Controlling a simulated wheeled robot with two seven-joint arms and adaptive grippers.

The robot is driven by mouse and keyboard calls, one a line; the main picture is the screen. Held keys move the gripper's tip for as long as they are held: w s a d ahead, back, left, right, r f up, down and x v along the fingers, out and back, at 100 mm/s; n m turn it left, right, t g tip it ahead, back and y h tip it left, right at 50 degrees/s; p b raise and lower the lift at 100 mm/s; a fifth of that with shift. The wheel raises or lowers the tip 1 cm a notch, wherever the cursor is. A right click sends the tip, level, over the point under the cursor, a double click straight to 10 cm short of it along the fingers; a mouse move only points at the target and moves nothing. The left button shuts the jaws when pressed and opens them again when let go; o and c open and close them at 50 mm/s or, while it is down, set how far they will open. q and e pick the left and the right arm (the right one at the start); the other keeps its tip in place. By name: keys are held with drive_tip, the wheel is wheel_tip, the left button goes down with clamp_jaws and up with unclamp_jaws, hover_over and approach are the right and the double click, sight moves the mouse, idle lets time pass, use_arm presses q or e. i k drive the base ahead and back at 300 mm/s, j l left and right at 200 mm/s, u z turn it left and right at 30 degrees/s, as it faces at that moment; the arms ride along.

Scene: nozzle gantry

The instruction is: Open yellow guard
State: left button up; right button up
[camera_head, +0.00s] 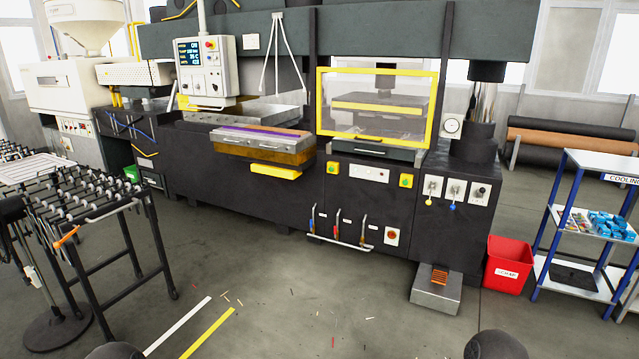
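The yellow guard (433,108) is a rectangular yellow frame with a clear pane on the front of the large dark press, right of centre in the head view. It stands upright across the press opening, and the dark press parts and a yellow bar show through the pane. A small dark handle-like strip (368,139) shows near its lower edge. Neither of my grippers is in view. Only dark rounded parts, probably of my arms, show at the bottom edge, far from the guard.
A roller conveyor (85,200) stands at the left. A grey foot pedal (437,290) lies on the floor before the press, with a red bin (508,265) and a blue-framed shelf (585,225) to the right. The floor in front is mostly clear, with small scraps.

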sight(434, 75)
drive_tip(key=i, duration=2.25)
